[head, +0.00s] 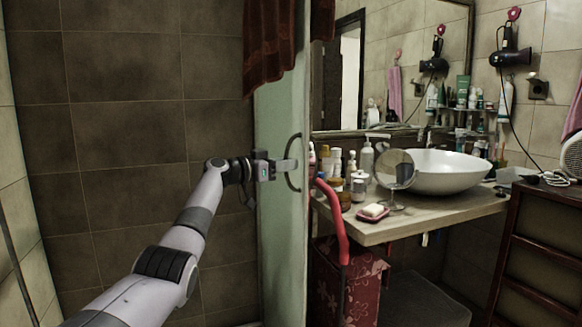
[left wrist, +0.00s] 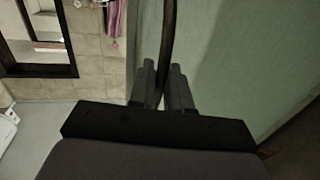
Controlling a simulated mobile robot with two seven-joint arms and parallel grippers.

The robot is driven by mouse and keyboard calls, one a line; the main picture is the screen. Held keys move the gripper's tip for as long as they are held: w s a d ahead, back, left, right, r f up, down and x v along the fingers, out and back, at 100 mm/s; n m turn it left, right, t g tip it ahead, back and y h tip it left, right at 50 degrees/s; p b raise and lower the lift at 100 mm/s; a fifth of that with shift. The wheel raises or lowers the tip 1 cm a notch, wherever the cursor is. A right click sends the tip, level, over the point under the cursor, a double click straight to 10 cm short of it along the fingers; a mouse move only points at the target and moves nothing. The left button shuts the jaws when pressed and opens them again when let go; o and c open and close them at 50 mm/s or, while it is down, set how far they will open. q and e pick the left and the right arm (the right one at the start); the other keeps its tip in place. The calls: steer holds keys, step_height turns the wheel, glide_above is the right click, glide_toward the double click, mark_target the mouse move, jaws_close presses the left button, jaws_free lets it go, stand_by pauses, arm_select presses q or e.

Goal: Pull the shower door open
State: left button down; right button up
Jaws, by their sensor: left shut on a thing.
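The shower door (head: 282,215) is a pale green, frosted panel that stands edge-on near the middle of the head view. It fills the right side of the left wrist view (left wrist: 235,60). My left gripper (head: 289,165) reaches in from the left and is shut on the handle. In the left wrist view the handle bar (left wrist: 166,50) runs between the two fingers (left wrist: 163,88). My right gripper is not in view.
A counter (head: 430,222) with a white basin (head: 447,171), bottles and a round mirror (head: 395,168) stands right of the door. A red curved bar (head: 341,222) is close to the door. A dark red curtain (head: 270,40) hangs above. A tiled wall (head: 130,110) is at left.

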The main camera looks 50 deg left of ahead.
arm_select(q)
steer(key=shift+w+a, duration=0.1)
steer(key=shift+a, duration=0.2)
steer(key=c, duration=1.2)
jaws_free()
steer(key=shift+c, duration=0.2)
steer(key=s+a+b, duration=0.1)
steer(key=s+b, duration=0.1)
steer(key=s, duration=0.5)
steer(key=shift+a, duration=0.2)
